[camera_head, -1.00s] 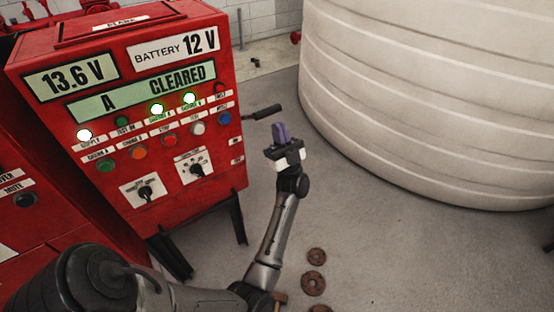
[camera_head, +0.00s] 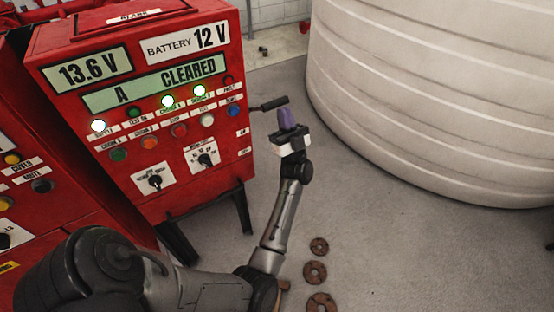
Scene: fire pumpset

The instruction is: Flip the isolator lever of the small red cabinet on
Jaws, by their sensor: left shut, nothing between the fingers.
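The small red cabinet (camera_head: 150,110) stands on dark legs at the left. Its front has displays reading 13.6 V, BATTERY 12 V and A CLEARED, lit lamps, coloured buttons and two rotary switches. The isolator lever (camera_head: 268,105), a dark handle, sticks out from the cabinet's right side. My left gripper (camera_head: 286,118) is shut and empty, its purple fingers pointing up just right of and below the lever's end. In this view they look very close, but I cannot tell whether they touch. My right gripper is not in view.
A large white ribbed tank (camera_head: 430,110) fills the right side. Several rusty rings (camera_head: 315,272) lie on the grey floor (camera_head: 400,260) at the bottom. Another red panel with buttons (camera_head: 30,200) stands at the left. The floor between cabinet and tank is open.

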